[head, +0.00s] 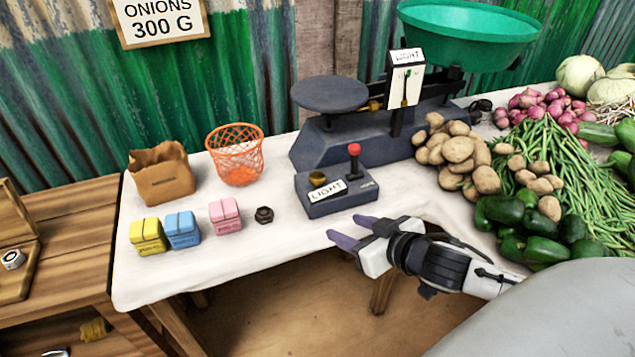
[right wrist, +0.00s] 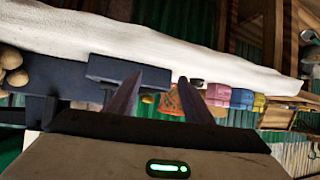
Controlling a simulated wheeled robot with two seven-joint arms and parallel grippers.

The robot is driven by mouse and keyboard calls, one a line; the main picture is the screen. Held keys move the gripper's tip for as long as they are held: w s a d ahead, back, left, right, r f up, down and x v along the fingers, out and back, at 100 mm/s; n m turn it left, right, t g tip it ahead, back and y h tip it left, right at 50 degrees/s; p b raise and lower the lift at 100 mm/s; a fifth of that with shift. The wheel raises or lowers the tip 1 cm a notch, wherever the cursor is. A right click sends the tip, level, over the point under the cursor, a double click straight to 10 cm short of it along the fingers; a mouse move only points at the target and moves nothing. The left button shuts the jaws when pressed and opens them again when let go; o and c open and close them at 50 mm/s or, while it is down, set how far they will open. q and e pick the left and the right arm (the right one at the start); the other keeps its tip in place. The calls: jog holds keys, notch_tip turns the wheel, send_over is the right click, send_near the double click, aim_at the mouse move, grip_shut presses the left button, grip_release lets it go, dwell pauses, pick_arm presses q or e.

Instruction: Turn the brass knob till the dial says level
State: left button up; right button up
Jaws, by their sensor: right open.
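The brass knob (head: 317,178) sits on top of a dark blue control box (head: 338,197), at its left side, behind a white "LIGHT" label. The box also carries a lever with a red ball (head: 354,149). The dial (head: 405,85) on the balance scale (head: 370,140) has a "LIGHT" sign above it. My right gripper (head: 350,230) is open and empty at the table's front edge, in front of the box and apart from it. In the right wrist view its two fingers (right wrist: 160,92) are spread, with the box (right wrist: 122,70) beyond. My left gripper is not in view.
A dark hex nut (head: 264,215), pink (head: 225,216), blue (head: 182,230) and yellow (head: 148,237) blocks, a paper bag (head: 162,174) and an orange basket (head: 235,155) stand left of the box. Potatoes (head: 458,150) and green peppers (head: 540,238) crowd the right.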

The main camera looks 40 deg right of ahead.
jog(key=t, duration=0.1)
send_near(318, 177)
jog(key=s, duration=0.2)
jog(key=shift+t, duration=0.3)
jog(key=b+x, duration=0.1)
jog(key=x, duration=0.9)
jog(key=shift+w+b, duration=0.3)
jog(key=shift+b, duration=0.05)
jog(key=shift+m+h, duration=0.3)
jog(key=c, duration=1)
